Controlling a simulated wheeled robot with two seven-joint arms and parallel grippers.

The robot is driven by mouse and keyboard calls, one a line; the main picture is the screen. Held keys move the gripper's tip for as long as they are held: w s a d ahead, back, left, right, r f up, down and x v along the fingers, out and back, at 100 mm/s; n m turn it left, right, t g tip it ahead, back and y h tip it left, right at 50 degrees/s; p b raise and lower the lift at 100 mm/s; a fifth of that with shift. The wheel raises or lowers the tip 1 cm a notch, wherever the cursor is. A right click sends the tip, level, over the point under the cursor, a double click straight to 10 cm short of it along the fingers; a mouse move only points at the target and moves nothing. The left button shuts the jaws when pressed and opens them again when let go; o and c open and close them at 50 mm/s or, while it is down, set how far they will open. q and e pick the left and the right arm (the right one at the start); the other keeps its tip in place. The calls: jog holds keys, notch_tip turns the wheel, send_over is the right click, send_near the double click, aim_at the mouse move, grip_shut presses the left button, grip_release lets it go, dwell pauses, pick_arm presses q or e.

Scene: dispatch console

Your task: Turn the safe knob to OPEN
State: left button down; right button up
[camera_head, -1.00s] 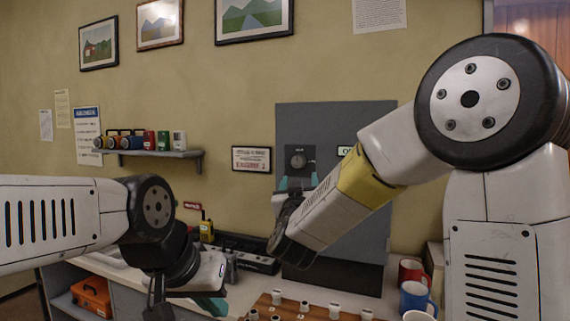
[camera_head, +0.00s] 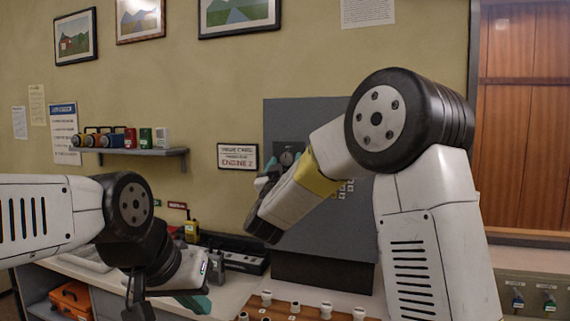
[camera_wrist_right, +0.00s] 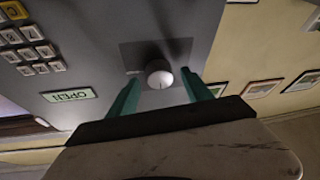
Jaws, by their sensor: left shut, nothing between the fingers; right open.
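The grey safe (camera_head: 290,115) is on the wall at the centre of the head view. Its round knob (camera_head: 287,158) sits on a darker plate and is partly covered by my right gripper (camera_head: 283,163). In the right wrist view the pale knob (camera_wrist_right: 159,74) lies between and ahead of the open teal fingertips (camera_wrist_right: 160,80); I cannot tell whether they touch it. A green-framed OPEN label (camera_wrist_right: 69,95) is left of the knob in that view; my right arm hides it in the head view. My left gripper (camera_head: 197,303) is shut and empty, low over the counter, away from the safe.
A keypad (camera_wrist_right: 30,50) is on the safe, beyond the OPEN label. A shelf (camera_head: 130,151) with several small items is on the left wall. A yellow radio (camera_head: 191,228) stands on the counter. A wooden board (camera_head: 285,307) with several small pieces is at the front.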

grip_shut()
jog(key=shift+m, duration=0.5)
jog(key=m+h, duration=0.1)
jog(key=m, duration=0.1)
jog(key=m+h, duration=0.2)
jog(key=m, duration=0.1)
jog(key=shift+a+m+g+h, duration=0.15)
jog(key=shift+m+g+h, duration=0.15)
jog(key=m+g+h, duration=0.1)
jog(key=m, duration=0.2)
jog(key=m+g+h, duration=0.1)
jog(key=m+h, duration=0.1)
jog(key=m, duration=0.1)
jog(key=shift+w+a+m, duration=0.1)
jog(key=shift+a+m, duration=0.05)
jog(key=shift+m, duration=0.15)
jog(key=m+g+h, duration=0.1)
jog(key=m, duration=0.2)
jog(key=m+g+h, duration=0.1)
jog(key=m, duration=0.2)
jog(key=shift+a+r+m+g, duration=0.1)
jog(key=shift+m+g, duration=0.5)
jog(key=shift+m, duration=0.75)
jog(key=shift+m+g, duration=0.6)
jog(key=shift+m, duration=0.75)
